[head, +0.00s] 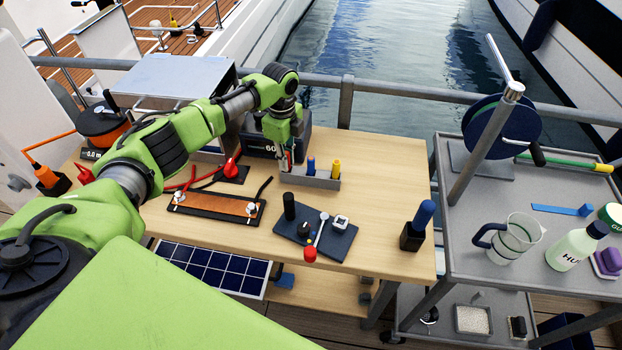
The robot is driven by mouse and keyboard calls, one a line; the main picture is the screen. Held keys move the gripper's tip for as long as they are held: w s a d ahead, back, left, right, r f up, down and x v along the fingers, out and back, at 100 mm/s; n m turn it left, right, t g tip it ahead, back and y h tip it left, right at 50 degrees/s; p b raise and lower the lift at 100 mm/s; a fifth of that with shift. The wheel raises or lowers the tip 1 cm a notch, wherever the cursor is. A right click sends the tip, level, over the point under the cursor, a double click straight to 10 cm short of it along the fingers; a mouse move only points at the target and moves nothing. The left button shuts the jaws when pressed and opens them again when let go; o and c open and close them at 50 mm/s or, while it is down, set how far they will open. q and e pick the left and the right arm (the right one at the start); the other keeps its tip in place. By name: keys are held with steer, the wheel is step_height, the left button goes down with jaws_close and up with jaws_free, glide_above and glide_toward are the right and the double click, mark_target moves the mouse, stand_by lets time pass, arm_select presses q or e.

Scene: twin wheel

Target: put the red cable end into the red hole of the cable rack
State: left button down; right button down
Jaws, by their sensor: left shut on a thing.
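The grey cable rack (322,184) stands near the back of the wooden table. A blue cable end (311,166) and a yellow cable end (336,169) stand upright in it. My left gripper (286,158) points down at the rack's left end, left of the blue cable end. It is shut on the red cable end (284,164), of which only a small red part shows. The gripper hides the red hole, so I cannot tell whether the cable end is in it or just above. My right gripper is not in view.
A dark box marked 60 (257,145) stands close behind my left gripper. A dark tool mat (318,246) lies in front. The table's right part is mostly clear.

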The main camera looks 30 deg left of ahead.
arm_select(q)
steer(key=shift+f, duration=0.35)
stand_by(0.3)
steer(key=c, duration=1.9)
jaws_free()
steer(key=shift+o, duration=1.4)
step_height(320, 180, up, 12)
steer(key=shift+f, duration=0.1)
